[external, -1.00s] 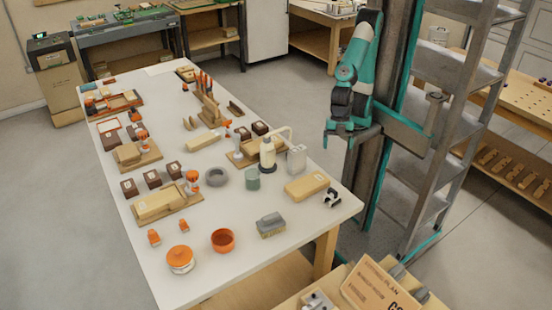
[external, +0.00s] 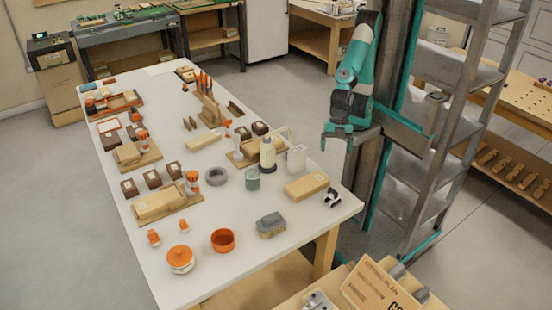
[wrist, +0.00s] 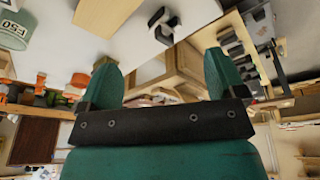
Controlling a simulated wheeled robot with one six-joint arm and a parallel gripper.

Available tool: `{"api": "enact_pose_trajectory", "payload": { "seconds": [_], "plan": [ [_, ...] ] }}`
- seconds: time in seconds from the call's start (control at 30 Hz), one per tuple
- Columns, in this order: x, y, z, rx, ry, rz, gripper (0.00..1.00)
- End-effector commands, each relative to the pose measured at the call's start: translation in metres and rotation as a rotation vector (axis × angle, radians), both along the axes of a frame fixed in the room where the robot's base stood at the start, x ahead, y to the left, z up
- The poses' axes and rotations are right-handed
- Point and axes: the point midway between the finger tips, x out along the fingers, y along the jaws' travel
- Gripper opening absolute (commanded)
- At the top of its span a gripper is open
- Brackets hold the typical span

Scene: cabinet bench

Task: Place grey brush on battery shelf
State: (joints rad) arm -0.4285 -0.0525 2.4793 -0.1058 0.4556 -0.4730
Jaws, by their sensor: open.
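The grey brush (external: 270,225), a grey block over tan bristles, lies on the white table near its front right part. My gripper (external: 337,141) is in the air beyond the table's right edge, above and to the right of the brush. It is open and empty; its two green fingers stand wide apart in the wrist view (wrist: 160,85). The brush is not clearly seen in the wrist view. I cannot make out which place is the battery shelf.
A black-and-white clamp-like item (external: 332,197) lies near the right edge. A grey metal rack (external: 450,120) stands behind my arm. Floor at left is clear.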

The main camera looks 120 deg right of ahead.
Motion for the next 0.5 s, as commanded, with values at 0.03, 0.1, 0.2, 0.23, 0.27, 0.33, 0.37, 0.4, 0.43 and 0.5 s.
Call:
{"api": "enact_pose_trajectory", "payload": {
  "seconds": [0.03, 0.1, 0.2, 0.23, 0.27, 0.33, 0.37, 0.4, 0.43, 0.5],
  "plan": [
    [0.024, 0.003, -0.022, -0.105, -0.078, 0.129, 0.89],
    [0.059, 0.003, -0.044, -0.285, -0.211, 0.336, 0.89],
    [0.103, 0.008, -0.066, -0.590, -0.380, 0.672, 0.89],
    [0.114, 0.012, -0.070, -0.687, -0.424, 0.778, 0.89],
    [0.123, 0.016, -0.073, -0.785, -0.462, 0.881, 0.89],
    [0.141, 0.029, -0.077, -1.004, -0.536, 1.108, 0.89],
    [0.147, 0.036, -0.078, -1.091, -0.560, 1.195, 0.89],
    [0.152, 0.044, -0.079, -1.199, -0.586, 1.300, 0.89],
    [0.155, 0.051, -0.079, -1.270, -0.602, 1.369, 0.89],
    [0.160, 0.063, -0.078, -1.409, -0.627, 1.495, 0.89]
  ]
}}
